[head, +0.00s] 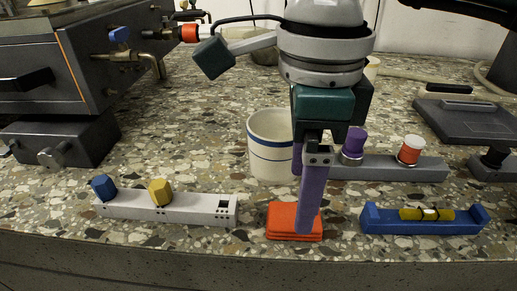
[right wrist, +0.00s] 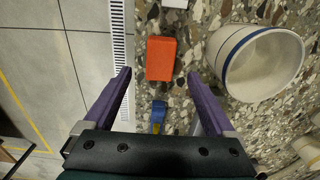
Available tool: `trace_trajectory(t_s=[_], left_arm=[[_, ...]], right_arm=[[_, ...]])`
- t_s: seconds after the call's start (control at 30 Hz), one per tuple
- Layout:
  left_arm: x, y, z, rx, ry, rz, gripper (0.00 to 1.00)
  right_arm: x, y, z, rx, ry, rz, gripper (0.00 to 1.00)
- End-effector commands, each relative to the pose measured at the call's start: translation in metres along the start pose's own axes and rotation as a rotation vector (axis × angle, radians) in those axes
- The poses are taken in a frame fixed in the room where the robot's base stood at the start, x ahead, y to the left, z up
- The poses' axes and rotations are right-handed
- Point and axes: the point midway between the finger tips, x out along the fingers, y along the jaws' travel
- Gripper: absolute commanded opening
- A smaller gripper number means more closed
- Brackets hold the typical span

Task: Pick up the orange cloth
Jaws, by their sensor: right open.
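The orange cloth (head: 283,222) lies as a flat folded block on the speckled counter, close to its front edge. My right gripper (head: 304,205) is above it, pointing down, and its near purple finger covers part of the cloth in the head view. In the right wrist view the cloth (right wrist: 172,58) lies just beyond the fingertips, between the lines of the two fingers. The right gripper (right wrist: 159,75) is open, with nothing between its fingers. My left gripper does not show.
A white mug with blue bands (head: 268,160) stands behind the cloth. A white block with blue and yellow knobs (head: 190,208) lies to the left. A blue holder with a yellow vial (head: 400,227) lies to the right. A grey rack (head: 385,172) with purple-capped and red items stands behind.

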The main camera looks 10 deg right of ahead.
Motion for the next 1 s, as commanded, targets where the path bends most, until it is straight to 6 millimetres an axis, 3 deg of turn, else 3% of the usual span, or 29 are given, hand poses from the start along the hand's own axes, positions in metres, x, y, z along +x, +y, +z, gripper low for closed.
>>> trace_trajectory(t_s=[0.3,0.57,1.0], left_arm=[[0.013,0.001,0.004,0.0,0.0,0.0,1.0],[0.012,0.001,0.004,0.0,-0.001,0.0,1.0],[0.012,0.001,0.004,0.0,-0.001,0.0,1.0]], right_arm=[[0.046,0.001,0.003,0.001,-0.001,0.003,0.9],[0.049,0.0,0.003,0.0,-0.004,0.002,0.89],[0.049,0.0,0.003,0.0,-0.003,0.002,0.39]])
